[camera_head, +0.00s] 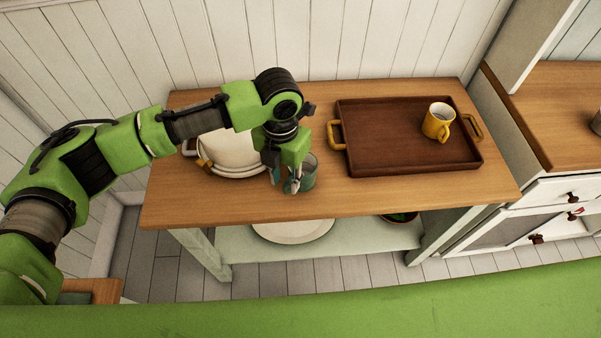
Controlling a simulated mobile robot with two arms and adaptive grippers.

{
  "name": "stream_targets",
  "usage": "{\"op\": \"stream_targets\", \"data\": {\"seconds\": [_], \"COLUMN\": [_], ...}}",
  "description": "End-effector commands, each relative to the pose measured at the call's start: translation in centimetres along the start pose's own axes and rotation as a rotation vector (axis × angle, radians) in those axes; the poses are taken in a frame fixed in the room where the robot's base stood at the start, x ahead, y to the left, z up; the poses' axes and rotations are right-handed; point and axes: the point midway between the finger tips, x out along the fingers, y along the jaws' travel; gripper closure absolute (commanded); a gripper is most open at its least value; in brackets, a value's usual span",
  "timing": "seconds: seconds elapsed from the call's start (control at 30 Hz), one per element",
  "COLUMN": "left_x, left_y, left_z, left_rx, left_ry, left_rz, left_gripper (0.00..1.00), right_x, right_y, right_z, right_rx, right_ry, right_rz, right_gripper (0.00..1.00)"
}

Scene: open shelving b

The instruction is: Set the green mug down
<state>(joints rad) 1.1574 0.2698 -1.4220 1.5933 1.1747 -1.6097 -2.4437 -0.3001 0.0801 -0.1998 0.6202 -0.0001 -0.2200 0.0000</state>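The green mug (309,172) is at the front part of the wooden tabletop (390,192), left of the brown tray. It looks upright, and its left side is hidden by my gripper. My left gripper (284,182) points down at the mug's left side, with its fingers at the mug. Whether the fingers are closed on it is too small to tell. I cannot tell whether the mug's base touches the tabletop. My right gripper is not in view.
A brown tray (385,150) with brass handles holds a yellow mug (438,122) at the right. White round dishware (230,152) sits left of my gripper. A white plate (293,231) and a bowl (400,217) are on the lower shelf. The tabletop's front strip is clear.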

Motion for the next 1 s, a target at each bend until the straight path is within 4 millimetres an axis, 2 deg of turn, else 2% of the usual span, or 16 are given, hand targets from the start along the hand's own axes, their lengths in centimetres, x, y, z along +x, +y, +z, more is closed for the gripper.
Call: {"op": "stream_targets", "data": {"seconds": [0.17, 0.37, 0.5, 0.77, 0.9, 1.0], "left_x": [1.1, 3.8, 5.5, 6.0, 6.0, 5.9], "left_y": [0.1, 0.5, 0.4, 0.4, 0.5, 0.5], "left_z": [0.0, 0.4, 0.4, 0.5, 0.5, 0.5], "left_rx": [0.0, -0.001, 0.0, 0.001, 0.0, 0.0], "left_ry": [0.001, 0.003, 0.0, -0.001, -0.001, -0.001], "left_rz": [0.0, 0.001, 0.001, 0.001, 0.001, 0.001], "left_gripper": [0.73, 0.73, 0.73, 0.73, 1.0, 1.0], "right_x": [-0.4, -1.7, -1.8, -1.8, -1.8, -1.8], "right_y": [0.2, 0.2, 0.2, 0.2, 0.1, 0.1], "right_z": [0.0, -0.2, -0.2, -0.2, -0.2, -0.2], "right_rx": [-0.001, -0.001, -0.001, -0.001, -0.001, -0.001], "right_ry": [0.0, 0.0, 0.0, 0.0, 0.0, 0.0], "right_rz": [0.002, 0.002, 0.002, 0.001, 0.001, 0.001], "right_gripper": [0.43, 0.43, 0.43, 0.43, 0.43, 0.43]}}
